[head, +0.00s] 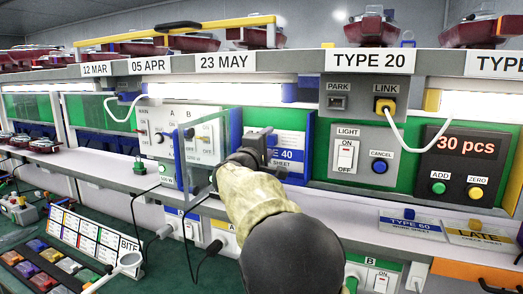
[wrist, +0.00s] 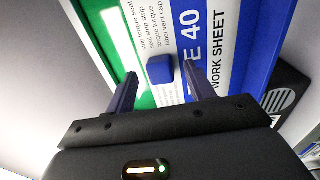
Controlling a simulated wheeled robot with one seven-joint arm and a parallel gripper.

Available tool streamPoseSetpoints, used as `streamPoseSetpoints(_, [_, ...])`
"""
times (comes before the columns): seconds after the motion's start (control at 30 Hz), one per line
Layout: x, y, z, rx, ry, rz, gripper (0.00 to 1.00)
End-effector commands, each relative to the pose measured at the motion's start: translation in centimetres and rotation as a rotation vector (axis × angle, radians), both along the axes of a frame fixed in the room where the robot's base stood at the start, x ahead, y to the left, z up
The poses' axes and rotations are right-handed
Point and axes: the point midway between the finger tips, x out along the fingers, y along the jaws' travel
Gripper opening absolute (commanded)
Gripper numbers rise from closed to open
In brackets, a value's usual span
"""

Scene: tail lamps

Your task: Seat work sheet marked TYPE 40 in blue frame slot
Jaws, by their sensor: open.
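The TYPE 40 work sheet (head: 290,156) stands upright within the blue frame (head: 309,150) on the back panel, right of a glass divider. In the wrist view the sheet (wrist: 215,45) shows its blue band, print and a small blue grip tab (wrist: 160,69). Blue frame edges (wrist: 275,60) border it there. I cannot tell how deep it sits. My gripper (head: 262,147) is in front of the sheet and hides its left part. In the wrist view my gripper (wrist: 158,82) is open, its fingers apart on either side of the tab, with clearance visible.
The glass divider (head: 208,150) with blue edges stands close left of my gripper. A TYPE 60 sheet (head: 411,222) and a LATE sheet (head: 476,234) lie on the lower shelf at right. A light switch panel (head: 362,155) is right of the frame. White cables hang nearby.

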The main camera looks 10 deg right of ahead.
Motion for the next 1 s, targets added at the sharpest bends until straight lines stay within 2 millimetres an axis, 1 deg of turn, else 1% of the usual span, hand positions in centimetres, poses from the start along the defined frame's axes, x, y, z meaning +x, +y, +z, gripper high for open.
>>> streamPoseSetpoints(0.17, [-1.3, 1.0, -0.4, 0.001, -0.001, 0.004, 0.54])
streamPoseSetpoints(0.27, [-2.6, 1.9, -0.8, 0.003, -0.001, 0.005, 0.54])
streamPoseSetpoints(0.8, [-11.5, 7.8, -2.0, 0.002, -0.001, 0.004, 0.54])
streamPoseSetpoints(0.9, [-12.9, 8.7, -2.2, 0.001, -0.001, 0.004, 0.54])
streamPoseSetpoints(1.0, [-13.8, 9.3, -2.2, 0.001, -0.001, 0.002, 0.54])
